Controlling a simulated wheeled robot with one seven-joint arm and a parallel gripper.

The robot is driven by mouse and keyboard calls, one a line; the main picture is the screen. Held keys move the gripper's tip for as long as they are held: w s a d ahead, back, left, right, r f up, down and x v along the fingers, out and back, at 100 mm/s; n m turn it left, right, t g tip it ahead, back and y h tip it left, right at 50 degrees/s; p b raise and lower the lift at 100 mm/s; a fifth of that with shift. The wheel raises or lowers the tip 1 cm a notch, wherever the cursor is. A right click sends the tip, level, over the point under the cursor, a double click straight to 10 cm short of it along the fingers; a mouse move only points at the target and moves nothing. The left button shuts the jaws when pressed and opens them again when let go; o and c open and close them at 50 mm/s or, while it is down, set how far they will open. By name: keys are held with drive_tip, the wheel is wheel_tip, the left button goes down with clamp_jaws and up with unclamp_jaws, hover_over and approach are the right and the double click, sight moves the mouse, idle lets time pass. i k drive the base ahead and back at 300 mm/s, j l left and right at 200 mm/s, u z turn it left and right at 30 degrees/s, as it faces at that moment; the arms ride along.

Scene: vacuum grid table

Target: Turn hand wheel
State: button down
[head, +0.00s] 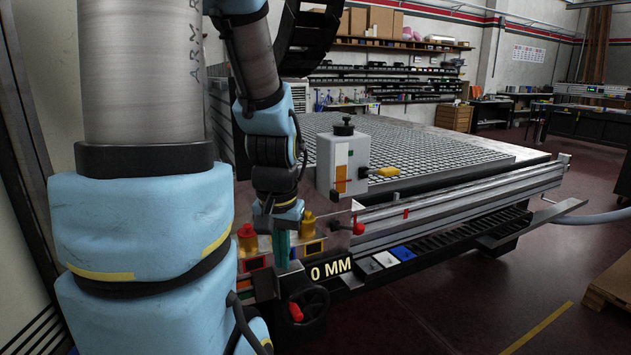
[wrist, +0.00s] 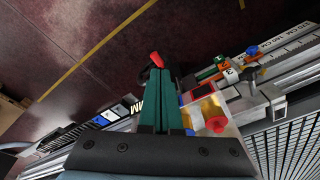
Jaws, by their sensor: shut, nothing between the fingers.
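The hand wheel (head: 318,303) is a small dark wheel with a red handle (head: 296,312), low on the front of the machine's near end, by the "0 MM" label. My gripper (head: 282,262) points down with its green fingers shut and empty, above and slightly left of the wheel in the head view. In the wrist view the shut fingers (wrist: 163,72) reach toward the red handle (wrist: 157,59) and hide most of the wheel. I cannot tell whether the fingertips touch it.
A grid table (head: 420,148) spans the back. A grey control box (head: 341,164) with a black knob stands beside my arm. Yellow fittings (head: 308,222) and a red knob (wrist: 216,124) are close to my fingers. Open floor (head: 480,310) lies to the right.

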sight(306, 306)
drive_tip(key=k, duration=0.6)
drive_tip(key=l+u, duration=0.1)
drive_tip(key=u, duration=0.9)
drive_tip(key=l+u, duration=0.15)
drive_tip(key=u, duration=0.35)
drive_tip(key=l, duration=0.35)
drive_tip(key=u, duration=0.05)
